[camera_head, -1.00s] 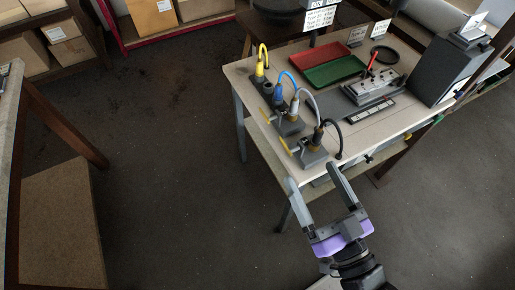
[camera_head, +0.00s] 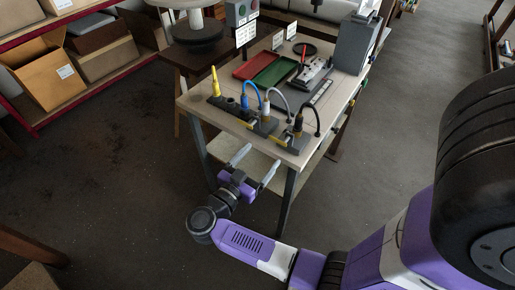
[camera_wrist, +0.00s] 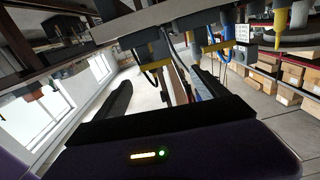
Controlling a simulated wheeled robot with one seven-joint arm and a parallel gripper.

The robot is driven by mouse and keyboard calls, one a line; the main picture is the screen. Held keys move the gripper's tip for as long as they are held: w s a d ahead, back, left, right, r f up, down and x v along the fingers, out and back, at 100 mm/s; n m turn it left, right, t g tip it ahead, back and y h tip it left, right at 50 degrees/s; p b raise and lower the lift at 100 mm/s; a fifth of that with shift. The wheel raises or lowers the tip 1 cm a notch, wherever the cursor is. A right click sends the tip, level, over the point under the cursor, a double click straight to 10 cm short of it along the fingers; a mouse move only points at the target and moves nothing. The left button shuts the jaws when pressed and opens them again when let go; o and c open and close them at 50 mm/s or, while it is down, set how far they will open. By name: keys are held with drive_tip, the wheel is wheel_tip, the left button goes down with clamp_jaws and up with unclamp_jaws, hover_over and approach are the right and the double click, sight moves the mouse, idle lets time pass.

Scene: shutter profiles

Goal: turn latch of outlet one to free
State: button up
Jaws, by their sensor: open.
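My gripper (camera_head: 256,162) is open and empty, in front of the table's near edge, apart from the outlets. Grey outlet blocks stand in a row along this edge. Two yellow levers, a left latch (camera_head: 252,122) and a right latch (camera_head: 279,141), stick out of the blocks towards me. The wrist view shows yellow levers (camera_wrist: 157,64) (camera_wrist: 218,46) beyond the open fingers, tilted and seen from below. A yellow plug (camera_head: 216,85) stands at the left end; blue, grey and black cables rise from the other plugs. I cannot read which outlet is one.
The table (camera_head: 190,100) also holds a red tray (camera_head: 257,66), a green tray (camera_head: 280,70), a grey fixture (camera_head: 313,72) and a dark grey box (camera_head: 352,45). Shelves with cardboard boxes (camera_head: 48,80) stand at the left. The floor left of the table is clear.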

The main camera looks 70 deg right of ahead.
sight(277, 140)
drive_tip(key=shift+n, duration=0.3)
drive_tip(key=shift+s+p+x, duration=0.2)
drive_tip(key=shift+p+x, duration=0.1)
drive_tip(key=shift+x, duration=1.7)
drive_tip(key=shift+s+p+x, duration=0.2)
drive_tip(key=shift+p+x, duration=0.05)
drive_tip(key=shift+x, duration=1.75)
drive_tip(key=shift+a, duration=0.1)
drive_tip(key=c, duration=1.4)
drive_tip(key=shift+r, duration=0.1)
